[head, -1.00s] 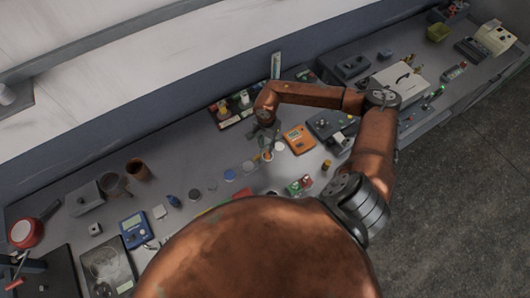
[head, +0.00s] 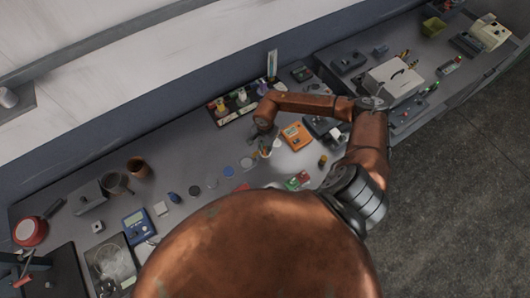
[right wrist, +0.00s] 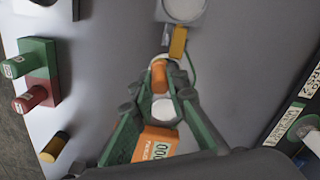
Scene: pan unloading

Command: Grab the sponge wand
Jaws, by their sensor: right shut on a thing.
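My right gripper (head: 263,147) reaches down to the middle of the bench, left of an orange meter (head: 296,136). In the right wrist view its fingers (right wrist: 169,68) are closed around a slim piece with an orange end (right wrist: 158,76). This looks like the sponge wand, but most of it is hidden by the fingers. A white round top (right wrist: 163,111) shows between the finger links. A yellow-orange piece (right wrist: 178,42) lies just beyond the fingertips. My left gripper is not in view.
A dark rack of bottles (head: 232,108) stands behind the gripper. A red and green button block (head: 298,180) lies nearby. Several small discs (head: 228,171) lie to the left.

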